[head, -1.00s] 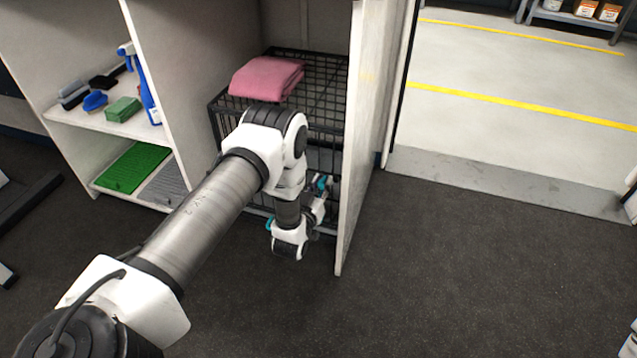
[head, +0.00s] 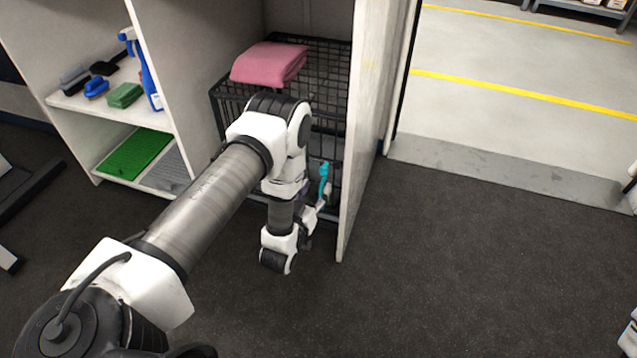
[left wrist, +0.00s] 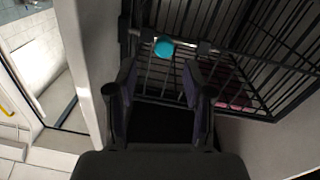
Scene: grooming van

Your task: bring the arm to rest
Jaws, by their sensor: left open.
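My left arm (head: 215,195) reaches from the lower left to the open front of a white cabinet. My left gripper (head: 323,188) is small and partly hidden by its own wrist, in front of the black wire basket (head: 226,108). In the left wrist view the gripper (left wrist: 160,88) has its two dark fingers apart with nothing held between them. The basket's bars (left wrist: 265,60) show beyond the fingers. A round teal thing (left wrist: 164,48) appears past the fingertips; I cannot tell what it is. My right gripper is not in view.
A folded pink towel (head: 270,62) lies on the basket. The cabinet's white side panel (head: 366,120) stands close right of the gripper. Left shelves hold brushes, a green sponge (head: 125,95), a blue spray bottle (head: 150,82) and a green mat (head: 133,153). The dark floor (head: 470,270) at right is clear.

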